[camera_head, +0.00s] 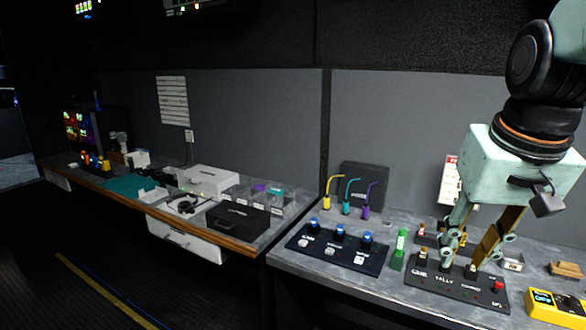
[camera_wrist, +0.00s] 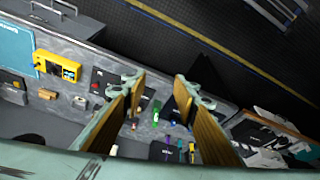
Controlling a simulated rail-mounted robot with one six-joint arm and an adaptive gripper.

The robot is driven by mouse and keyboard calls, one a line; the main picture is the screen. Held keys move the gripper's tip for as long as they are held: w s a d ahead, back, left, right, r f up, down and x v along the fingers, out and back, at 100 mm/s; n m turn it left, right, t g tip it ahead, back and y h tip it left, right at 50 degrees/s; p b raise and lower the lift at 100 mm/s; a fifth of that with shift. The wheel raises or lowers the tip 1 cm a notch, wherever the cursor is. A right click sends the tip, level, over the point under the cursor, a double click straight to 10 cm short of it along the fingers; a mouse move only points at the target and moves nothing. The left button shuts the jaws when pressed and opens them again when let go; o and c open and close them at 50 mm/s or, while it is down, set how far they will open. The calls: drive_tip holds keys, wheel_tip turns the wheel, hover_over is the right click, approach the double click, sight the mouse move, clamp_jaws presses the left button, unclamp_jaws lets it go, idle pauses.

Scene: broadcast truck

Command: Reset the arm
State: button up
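My gripper (camera_head: 462,260) hangs downward on the right of the head view, in front of the right-hand worktop and over a dark tally panel (camera_head: 455,286). In the wrist view my gripper (camera_wrist: 160,82) has its two wooden-coloured fingers spread wide apart. Nothing is held between them; the worktop and floor show through the gap. The fingers hide part of the tally panel in the head view. Whether the tips touch anything there is hard to tell, but the wrist view shows the worktop some way beyond them.
A dark button panel (camera_head: 337,247), a green bottle-like item (camera_head: 400,248) and a yellow meter (camera_head: 555,305) lie on the right worktop. Hooked yellow, teal and purple items (camera_head: 347,203) stand behind. A left bench (camera_head: 262,242) holds cases and trays. The floor (camera_head: 60,285) is clear.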

drive_tip(key=s+a+n, duration=0.1)
drive_tip(key=s+a, duration=0.3)
drive_tip(key=s, duration=0.5)
drive_tip(key=s+a+n, duration=0.1)
drive_tip(key=s+a, duration=0.4)
drive_tip(key=s, duration=0.4)
drive_tip(key=shift+s+a+y, duration=0.3)
drive_tip(key=shift+s, duration=0.1)
wheel_tip(320, 180, down, 5)
drive_tip(key=b, duration=0.5)
drive_tip(key=shift+r, duration=0.1)
idle(0.6)
wheel_tip(320, 180, up, 16)
drive_tip(key=p, duration=1.5)
drive_tip(key=shift+p, duration=0.4)
